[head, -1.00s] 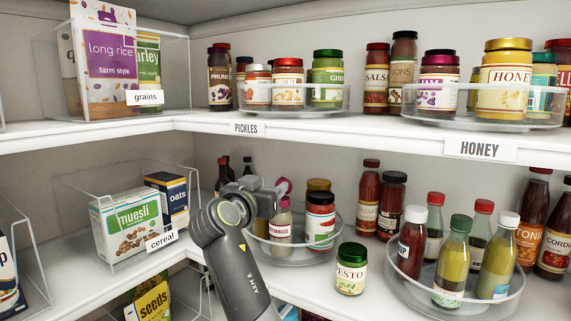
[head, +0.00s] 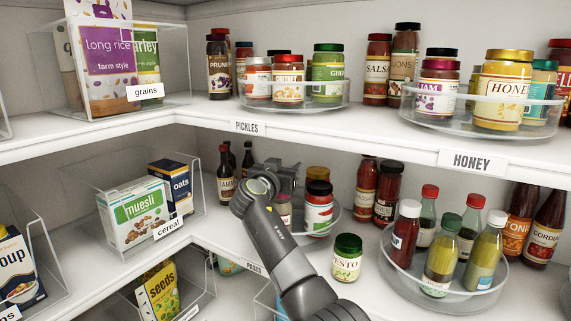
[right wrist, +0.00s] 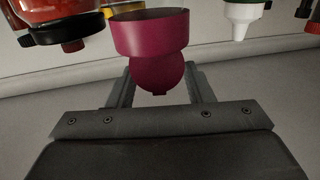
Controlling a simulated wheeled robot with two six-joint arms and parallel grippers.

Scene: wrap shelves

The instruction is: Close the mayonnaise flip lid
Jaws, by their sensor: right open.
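The mayonnaise bottle (head: 284,212) stands on the left turntable of the lower shelf, mostly hidden behind my right gripper. Its magenta cap (right wrist: 150,36) shows upside down in the right wrist view. The round flip lid (right wrist: 158,74) stands open, swung away from the cap. My right gripper (head: 285,174) is open at the top of the bottle. In the right wrist view its fingers (right wrist: 160,84) lie to either side of the lid, with space visible around it. I cannot tell whether they touch it. My left gripper is not in view.
Jars (head: 319,208) stand close to the right of the bottle on the turntable (head: 330,227). A pesto jar (head: 347,258) stands in front. The upper shelf edge (head: 330,138) runs above my gripper. A cereal bin (head: 200,190) is to the left.

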